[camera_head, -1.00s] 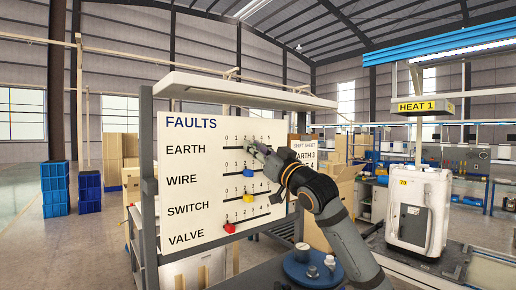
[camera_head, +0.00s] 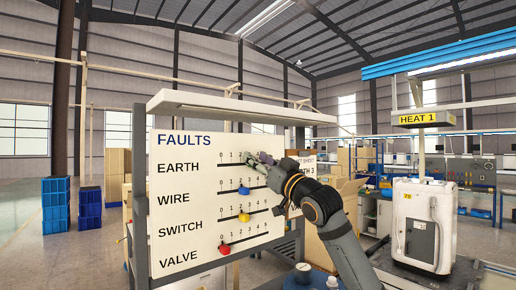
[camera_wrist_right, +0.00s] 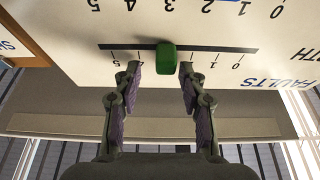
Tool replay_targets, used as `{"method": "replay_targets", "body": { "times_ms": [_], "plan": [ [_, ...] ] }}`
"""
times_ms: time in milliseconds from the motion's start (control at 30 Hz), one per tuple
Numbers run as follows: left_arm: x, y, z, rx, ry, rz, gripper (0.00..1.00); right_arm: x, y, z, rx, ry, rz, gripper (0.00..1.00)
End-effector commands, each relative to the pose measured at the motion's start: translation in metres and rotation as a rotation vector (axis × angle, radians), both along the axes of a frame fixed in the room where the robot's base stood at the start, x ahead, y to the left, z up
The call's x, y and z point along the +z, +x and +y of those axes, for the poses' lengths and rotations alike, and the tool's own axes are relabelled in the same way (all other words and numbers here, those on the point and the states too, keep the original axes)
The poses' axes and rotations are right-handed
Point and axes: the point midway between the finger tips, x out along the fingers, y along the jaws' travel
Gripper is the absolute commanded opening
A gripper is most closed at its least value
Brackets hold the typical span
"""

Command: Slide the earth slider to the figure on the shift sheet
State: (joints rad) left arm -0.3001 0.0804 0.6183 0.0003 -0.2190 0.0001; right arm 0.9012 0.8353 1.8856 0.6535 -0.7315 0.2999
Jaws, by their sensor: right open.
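The white FAULTS board (camera_head: 172,234) carries the EARTH, WIRE, SWITCH and VALVE rows. The green earth slider (camera_wrist_right: 167,52) sits on its dark slot, close to the 3 position by the visible 5, 1 and 0; the figures beside it are partly covered. My right gripper (camera_wrist_right: 160,70) is open, its fingers on either side of the slider with small gaps. The shift sheet (camera_head: 309,161) is partly behind my arm; a "TH 3" line shows. My left gripper is out of view.
Below are a blue knob (camera_head: 244,191), a yellow knob (camera_head: 244,217) and a red knob (camera_head: 224,248) on the other slots. A shelf (camera_head: 235,107) overhangs the board. The HEAT 1 unit (camera_head: 422,225) stands right.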

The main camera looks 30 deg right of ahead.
Motion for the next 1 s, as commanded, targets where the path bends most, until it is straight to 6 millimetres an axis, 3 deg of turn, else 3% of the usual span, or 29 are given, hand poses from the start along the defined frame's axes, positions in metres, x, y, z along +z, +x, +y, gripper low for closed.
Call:
{"method": "replay_targets", "body": {
  "times_ms": [200,400,1000],
  "plan": [
    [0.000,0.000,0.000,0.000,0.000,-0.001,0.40,0.049,-0.002,0.003,0.007,0.003,-0.008,0.41],
    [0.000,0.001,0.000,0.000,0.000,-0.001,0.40,0.079,-0.001,0.004,0.005,-0.001,-0.004,0.41],
    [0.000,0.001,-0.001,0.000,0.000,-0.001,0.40,0.086,-0.001,0.004,0.004,-0.004,-0.001,0.41]
  ]
}}
